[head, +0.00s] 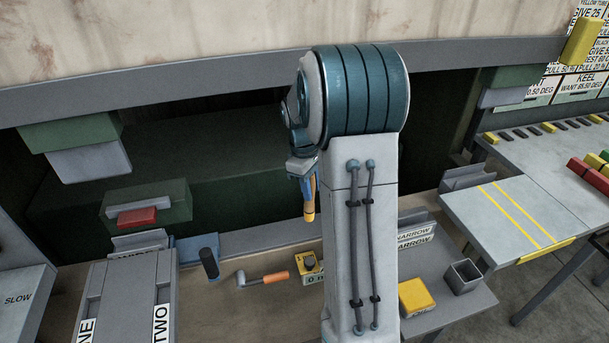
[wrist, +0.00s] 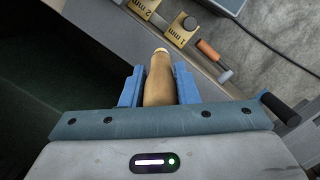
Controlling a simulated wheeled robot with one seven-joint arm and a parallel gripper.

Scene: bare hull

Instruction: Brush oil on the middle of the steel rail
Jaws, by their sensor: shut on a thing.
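My gripper (head: 303,172) hangs at the arm's end in the middle of the head view, its blue jaws partly turned away. It is shut on a tan, wooden-looking handle (wrist: 159,78), likely the brush, which lies between the blue fingers in the wrist view. Its yellow-orange end (head: 309,208) points down in the head view. I cannot make out bristles. A long grey strip (head: 262,240), possibly the steel rail, runs along the bench's back edge, below and behind the held thing. My arm hides part of it. I cannot identify any oil.
On the bench lie an orange-handled tool (head: 270,279), a black upright handle (head: 209,263) and yellow gauge blocks (head: 308,264). A grey two-lane rack (head: 125,290) stands left. A yellow box (head: 415,297) and grey cup (head: 463,276) stand right. A dark recess lies behind.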

